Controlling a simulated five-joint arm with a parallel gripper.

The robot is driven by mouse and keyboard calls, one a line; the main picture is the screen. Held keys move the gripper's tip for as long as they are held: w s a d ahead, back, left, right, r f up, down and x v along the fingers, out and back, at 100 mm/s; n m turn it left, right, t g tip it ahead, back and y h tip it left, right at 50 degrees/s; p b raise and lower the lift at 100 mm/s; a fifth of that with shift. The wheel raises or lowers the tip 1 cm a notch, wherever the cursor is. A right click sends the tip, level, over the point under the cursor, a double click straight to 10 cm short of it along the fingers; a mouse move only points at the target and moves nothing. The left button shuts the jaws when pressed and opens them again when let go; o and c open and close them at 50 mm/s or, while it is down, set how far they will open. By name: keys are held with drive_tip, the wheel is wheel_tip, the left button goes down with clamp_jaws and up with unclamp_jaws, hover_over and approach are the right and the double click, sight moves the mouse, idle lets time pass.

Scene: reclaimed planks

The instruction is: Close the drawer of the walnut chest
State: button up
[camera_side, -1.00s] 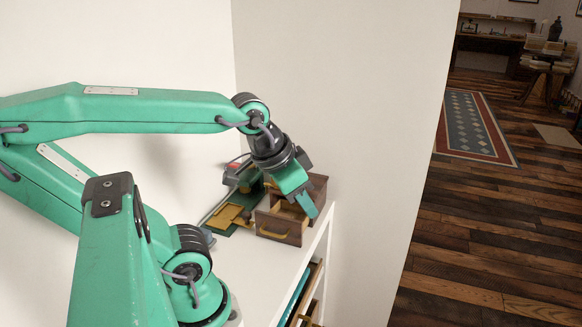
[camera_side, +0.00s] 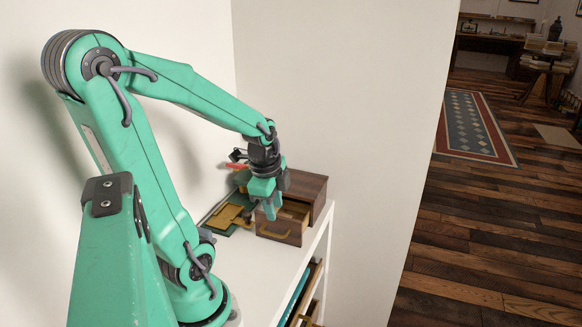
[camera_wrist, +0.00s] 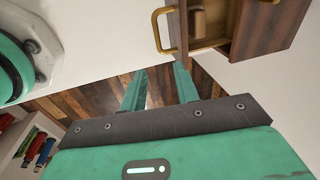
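The walnut chest (camera_side: 308,187) stands at the far end of the white shelf top in the side view. Its drawer (camera_side: 286,228) is pulled out toward the arm, with a brass handle (camera_side: 272,234) on its front. My gripper (camera_side: 268,212) points down just left of the open drawer, partly in front of it in this view. In the wrist view my gripper (camera_wrist: 158,78) has its two green fingers apart with nothing between them. The drawer's brass handle (camera_wrist: 158,32) lies beyond the fingertips, and a light wooden piece (camera_wrist: 197,20) shows inside the drawer.
A dark green base with a brass-coloured plate (camera_side: 227,217) lies left of the chest, close to the drawer. White walls stand behind. The shelf top (camera_side: 262,272) in front of the drawer is bare. Below its right edge are shelves with stored things.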

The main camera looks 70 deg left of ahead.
sight(273, 234)
drive_tip(key=shift+s+a+f+m, duration=0.4)
drive_tip(key=shift+a+f, duration=0.15)
drive_tip(key=shift+a, duration=0.1)
drive_tip(key=shift+f, duration=0.2)
drive_tip(key=shift+w+a+f, duration=0.15)
drive_tip(key=shift+w+f, duration=0.05)
drive_tip(key=shift+f, duration=1)
drive_tip(key=shift+w+a+f, duration=0.15)
drive_tip(key=shift+w+f, duration=0.05)
drive_tip(key=shift+f, duration=1)
drive_tip(key=shift+w+a+f, duration=0.15)
drive_tip(key=shift+w+f, duration=0.05)
drive_tip(key=shift+f, duration=1)
clamp_jaws()
